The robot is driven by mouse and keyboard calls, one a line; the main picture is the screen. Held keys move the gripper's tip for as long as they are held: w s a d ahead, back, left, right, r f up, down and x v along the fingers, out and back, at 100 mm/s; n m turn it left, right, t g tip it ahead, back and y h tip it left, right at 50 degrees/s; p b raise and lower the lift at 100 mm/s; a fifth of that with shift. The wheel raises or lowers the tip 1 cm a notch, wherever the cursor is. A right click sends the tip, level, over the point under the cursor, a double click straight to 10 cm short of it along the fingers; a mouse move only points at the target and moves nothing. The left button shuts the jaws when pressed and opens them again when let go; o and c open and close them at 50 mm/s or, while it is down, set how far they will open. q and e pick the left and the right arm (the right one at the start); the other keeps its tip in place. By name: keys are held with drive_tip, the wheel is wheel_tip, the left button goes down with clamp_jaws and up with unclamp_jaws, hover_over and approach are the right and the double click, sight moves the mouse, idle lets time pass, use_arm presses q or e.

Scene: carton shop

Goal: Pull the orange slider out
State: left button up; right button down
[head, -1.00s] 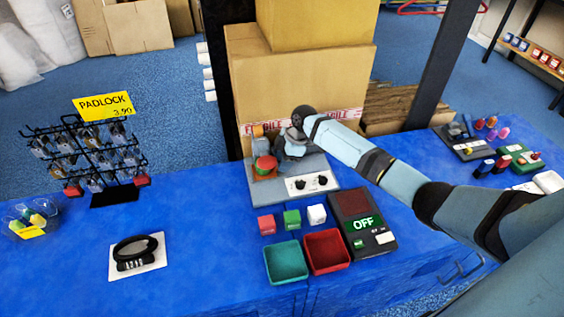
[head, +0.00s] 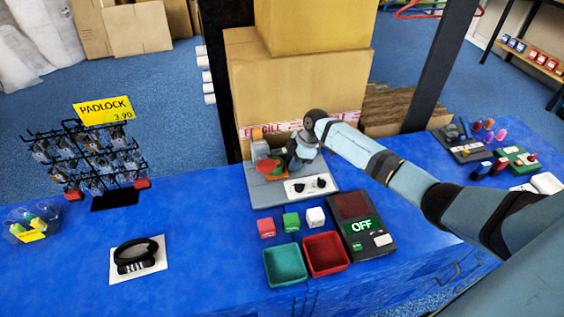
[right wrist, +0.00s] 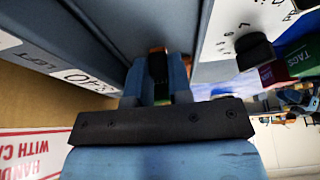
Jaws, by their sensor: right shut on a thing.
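The grey machine (head: 318,184) with two black knobs stands at the back of the blue counter. My right gripper (head: 284,161) is over its left part, reaching in from the right. In the right wrist view the gripper (right wrist: 158,90) is shut on the orange slider (right wrist: 158,50), of which only small orange edges show around the fingers. In the head view my gripper and wrist hide most of the place of contact. My left gripper is not in view.
In front of the machine are red (head: 266,228), green (head: 291,222) and white (head: 316,217) cubes, a teal tray (head: 286,283), a red tray (head: 345,266) and a box reading OFF (head: 385,252). Cartons (head: 300,85) stand close behind. A padlock rack (head: 85,160) is at left.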

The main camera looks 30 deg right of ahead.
sight(315, 165)
drive_tip(key=d, duration=0.2)
drive_tip(key=s+d, duration=0.1)
drive_tip(key=d, duration=0.4)
drive_tip(key=shift+s, duration=0.4)
drive_tip(key=c, duration=1)
unclamp_jaws()
drive_tip(key=shift+d, duration=0.15)
drive_tip(key=shift+c, duration=0.2)
drive_tip(key=p+v, duration=0.1)
drive_tip(key=v, duration=1.2)
drive_tip(key=shift+r, duration=0.4)
